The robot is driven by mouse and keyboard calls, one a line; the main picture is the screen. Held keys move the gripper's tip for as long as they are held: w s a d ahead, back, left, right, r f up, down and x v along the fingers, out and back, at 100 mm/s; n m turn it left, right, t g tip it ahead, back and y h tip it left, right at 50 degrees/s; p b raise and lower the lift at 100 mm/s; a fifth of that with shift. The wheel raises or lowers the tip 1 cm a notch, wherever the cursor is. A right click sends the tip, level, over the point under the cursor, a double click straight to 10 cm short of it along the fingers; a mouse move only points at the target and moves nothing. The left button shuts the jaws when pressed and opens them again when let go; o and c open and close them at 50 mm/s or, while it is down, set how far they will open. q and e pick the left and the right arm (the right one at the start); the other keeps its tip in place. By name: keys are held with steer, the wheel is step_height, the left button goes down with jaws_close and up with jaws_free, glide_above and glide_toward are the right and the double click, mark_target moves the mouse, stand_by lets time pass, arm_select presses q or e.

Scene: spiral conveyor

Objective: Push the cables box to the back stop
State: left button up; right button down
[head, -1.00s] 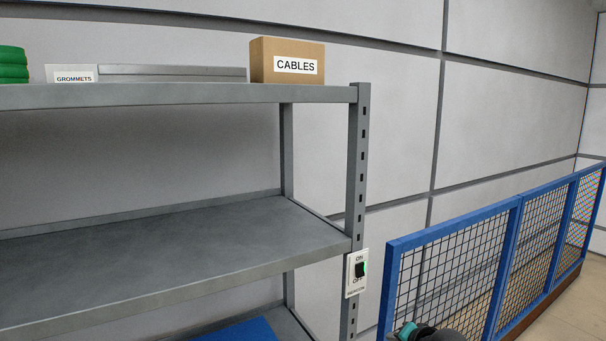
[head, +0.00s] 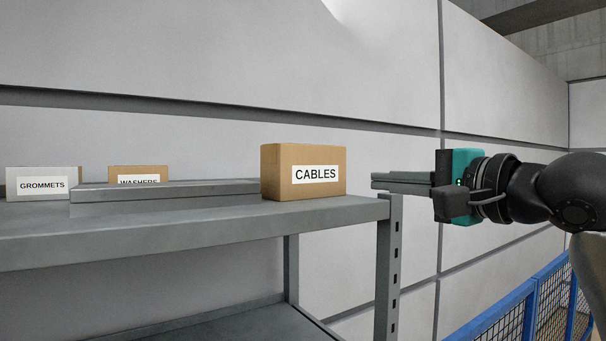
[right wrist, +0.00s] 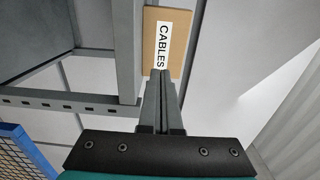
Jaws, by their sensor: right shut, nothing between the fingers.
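The cables box (head: 282,172) is a brown carton with a white CABLES label. It stands upright on the top shelf (head: 180,228) near its right end. My right gripper (head: 374,181) is shut and empty, to the right of the box at about its height. In the head view a gap shows between the fingertips and the box. In the right wrist view the closed fingers (right wrist: 160,78) point at the labelled face of the box (right wrist: 178,45), and their tips overlap its lower edge in the picture. A back stop cannot be made out. My left gripper is not in view.
A flat grey metal piece (head: 165,190) lies on the shelf left of the box. A grommets box (head: 42,176) and a partly hidden washers box (head: 138,173) stand further left. The shelf's upright post (head: 388,270) is below my gripper. A blue mesh fence (head: 540,305) stands at lower right.

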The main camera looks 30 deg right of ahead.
steer(key=p, duration=0.7)
glide_toward(315, 175)
steer(key=w, duration=0.5)
steer(key=shift+a+r, duration=0.2)
steer(key=shift+a, duration=0.05)
steer(key=shift+w, duration=0.65)
steer(key=shift+w+f+p, duration=0.1)
steer(key=shift+w+p, duration=0.2)
steer(key=shift+p, duration=0.05)
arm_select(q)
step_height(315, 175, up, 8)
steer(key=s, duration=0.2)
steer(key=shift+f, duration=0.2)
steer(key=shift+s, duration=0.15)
